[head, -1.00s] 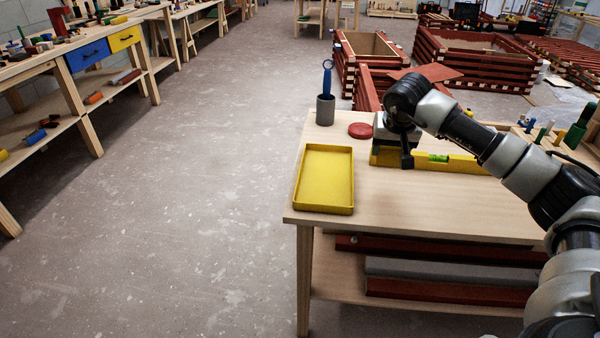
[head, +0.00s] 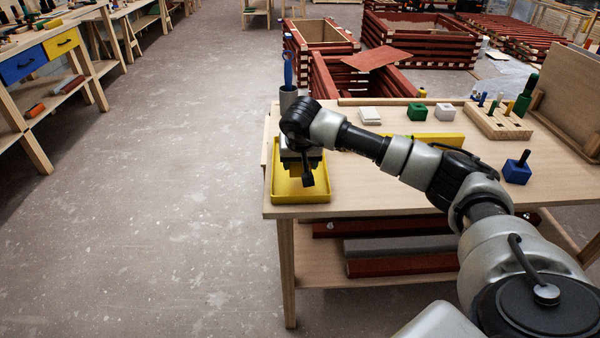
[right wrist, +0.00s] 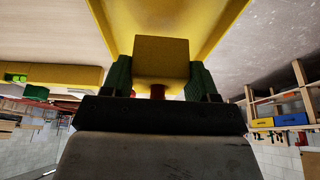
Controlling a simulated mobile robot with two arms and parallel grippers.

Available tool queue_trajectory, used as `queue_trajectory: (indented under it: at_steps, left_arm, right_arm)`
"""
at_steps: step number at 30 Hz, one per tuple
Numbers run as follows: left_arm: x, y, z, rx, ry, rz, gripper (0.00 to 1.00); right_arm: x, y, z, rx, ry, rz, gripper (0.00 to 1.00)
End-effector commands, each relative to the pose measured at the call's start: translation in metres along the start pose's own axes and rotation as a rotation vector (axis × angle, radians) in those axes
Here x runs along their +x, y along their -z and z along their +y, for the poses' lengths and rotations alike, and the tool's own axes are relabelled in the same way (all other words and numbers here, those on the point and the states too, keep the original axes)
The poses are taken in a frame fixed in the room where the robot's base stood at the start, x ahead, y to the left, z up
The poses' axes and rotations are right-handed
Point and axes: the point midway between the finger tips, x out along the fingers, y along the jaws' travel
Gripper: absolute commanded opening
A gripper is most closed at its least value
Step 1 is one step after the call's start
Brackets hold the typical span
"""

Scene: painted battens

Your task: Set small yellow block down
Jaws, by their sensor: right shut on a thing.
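My right gripper (head: 297,171) is over the yellow tray (head: 302,198) at the left end of the workbench. In the right wrist view its two green fingers are shut on the small yellow block (right wrist: 161,60), one on each side. The tray (right wrist: 112,22) fills the area beyond the block in that view. In the head view the block is mostly hidden by the gripper and blends with the tray. I cannot tell whether it touches the tray floor. My left gripper is not in view.
A grey cup (head: 288,98) with a blue-handled tool stands just behind the tray. A yellow level (head: 440,140) lies right of it, partly behind my arm. White and green blocks (head: 416,112), a wooden peg rack (head: 498,122) and a blue block (head: 517,172) are farther right.

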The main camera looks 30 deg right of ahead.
Motion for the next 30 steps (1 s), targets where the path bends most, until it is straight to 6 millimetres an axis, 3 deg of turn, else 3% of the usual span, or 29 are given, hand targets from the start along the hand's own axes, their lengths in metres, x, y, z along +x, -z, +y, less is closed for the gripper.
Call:
queue_trajectory:
  at_steps: [10, 22, 23, 27, 30]
  left_arm:
    - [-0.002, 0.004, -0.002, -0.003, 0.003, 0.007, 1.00]
    - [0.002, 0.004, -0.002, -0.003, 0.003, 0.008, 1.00]
    - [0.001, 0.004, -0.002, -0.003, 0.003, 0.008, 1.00]
    - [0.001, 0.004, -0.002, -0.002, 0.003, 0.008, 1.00]
    - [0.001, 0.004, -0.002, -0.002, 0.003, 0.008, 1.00]
  right_arm:
    - [0.036, -0.015, -0.001, 0.001, -0.002, -0.002, 0.36]
    - [0.042, -0.018, -0.001, 0.001, -0.001, 0.001, 0.36]
    - [0.041, -0.017, -0.001, 0.001, -0.001, 0.000, 0.64]
    - [0.041, -0.017, 0.000, 0.001, -0.001, 0.000, 0.85]
    - [0.041, -0.017, 0.000, 0.001, -0.001, 0.000, 0.85]
